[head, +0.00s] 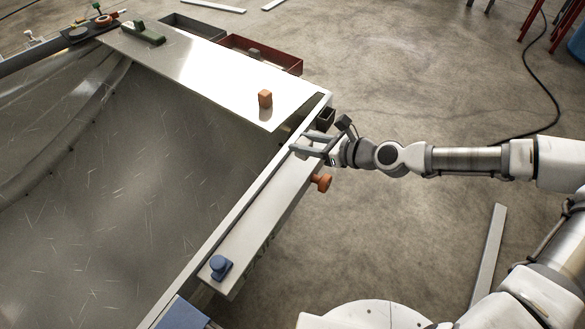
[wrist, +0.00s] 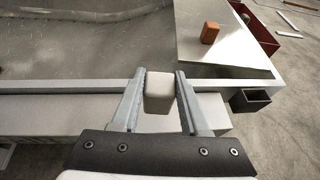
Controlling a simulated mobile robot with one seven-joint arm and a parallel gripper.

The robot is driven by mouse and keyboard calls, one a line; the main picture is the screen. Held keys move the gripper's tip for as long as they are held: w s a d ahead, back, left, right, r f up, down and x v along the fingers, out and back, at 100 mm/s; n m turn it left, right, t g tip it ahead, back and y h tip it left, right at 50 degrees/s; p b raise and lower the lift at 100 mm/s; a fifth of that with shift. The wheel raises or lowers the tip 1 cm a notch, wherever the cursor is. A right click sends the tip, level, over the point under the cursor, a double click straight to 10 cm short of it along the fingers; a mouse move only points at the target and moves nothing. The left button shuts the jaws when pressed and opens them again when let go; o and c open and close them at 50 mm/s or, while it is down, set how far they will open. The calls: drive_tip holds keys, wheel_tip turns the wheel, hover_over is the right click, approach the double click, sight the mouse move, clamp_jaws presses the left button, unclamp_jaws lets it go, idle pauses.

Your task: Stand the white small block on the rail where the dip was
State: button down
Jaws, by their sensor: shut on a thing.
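The white small block (wrist: 159,92) is between the two fingers of my gripper (wrist: 160,103) in the wrist view, and the gripper is shut on it. In the head view my gripper (head: 305,149) is over the far end of the pale ledge, beside the hull's edge; the block cannot be made out clearly there. The pale rail (head: 232,216) runs along the hull's edge and crosses the wrist view (wrist: 60,87) behind the block. I cannot tell whether the block touches the rail or ledge. No dip is clear in either view.
An orange block (head: 265,99) stands on the white panel (head: 200,65). A small dark box (head: 326,117) hangs at the corner. A red tray (head: 282,61) lies beyond.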

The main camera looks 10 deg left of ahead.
drive_tip(key=shift+s+a+f+b, duration=0.4)
drive_tip(key=shift+s+a+f, duration=0.7)
drive_tip(key=shift+a, duration=0.1)
drive_tip(key=shift+f+b, duration=1.1)
drive_tip(key=shift+f, duration=0.8)
drive_tip(key=shift+f, duration=0.15)
drive_tip(key=shift+c, duration=2.1)
unclamp_jaws()
